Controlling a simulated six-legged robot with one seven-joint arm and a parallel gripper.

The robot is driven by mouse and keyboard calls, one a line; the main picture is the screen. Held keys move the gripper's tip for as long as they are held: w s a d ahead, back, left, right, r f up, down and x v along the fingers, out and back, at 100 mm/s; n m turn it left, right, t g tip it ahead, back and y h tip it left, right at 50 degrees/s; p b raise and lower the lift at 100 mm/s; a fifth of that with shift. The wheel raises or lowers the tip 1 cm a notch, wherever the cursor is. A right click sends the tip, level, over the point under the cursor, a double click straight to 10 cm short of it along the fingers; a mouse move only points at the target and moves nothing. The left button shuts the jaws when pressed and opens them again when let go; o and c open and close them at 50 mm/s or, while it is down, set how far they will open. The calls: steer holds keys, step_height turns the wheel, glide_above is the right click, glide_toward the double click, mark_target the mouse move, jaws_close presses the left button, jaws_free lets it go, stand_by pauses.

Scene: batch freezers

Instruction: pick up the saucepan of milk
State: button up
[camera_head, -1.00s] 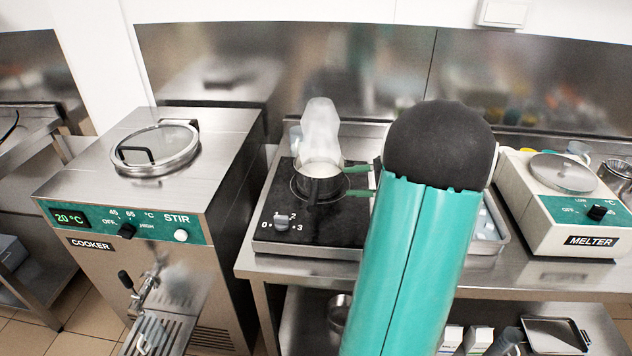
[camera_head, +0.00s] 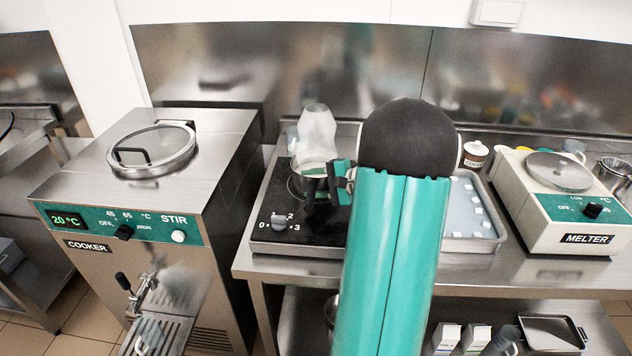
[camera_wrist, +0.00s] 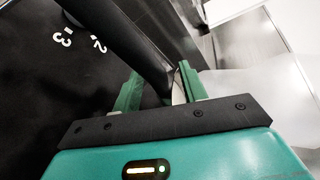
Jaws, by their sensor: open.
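The saucepan (camera_head: 304,181) sits on the black hob of the counter in the head view, with pale milk (camera_head: 314,168) inside and a whitish, steam-like plume above it. My gripper (camera_head: 332,182) is at the pan's front right and covers part of it. In the wrist view my gripper (camera_wrist: 158,86) is open, one green finger on each side of a dark bar (camera_wrist: 140,45) that looks like the pan's handle. I cannot tell whether the fingers touch it. The pan's bowl is not clearly visible there.
The cooker (camera_head: 160,190) stands left of the counter. A shallow metal tray (camera_head: 470,244) with white cubes lies right of the hob. A steel back wall closes off the counter.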

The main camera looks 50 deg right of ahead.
jaws_close()
steer(key=shift+r, duration=0.15)
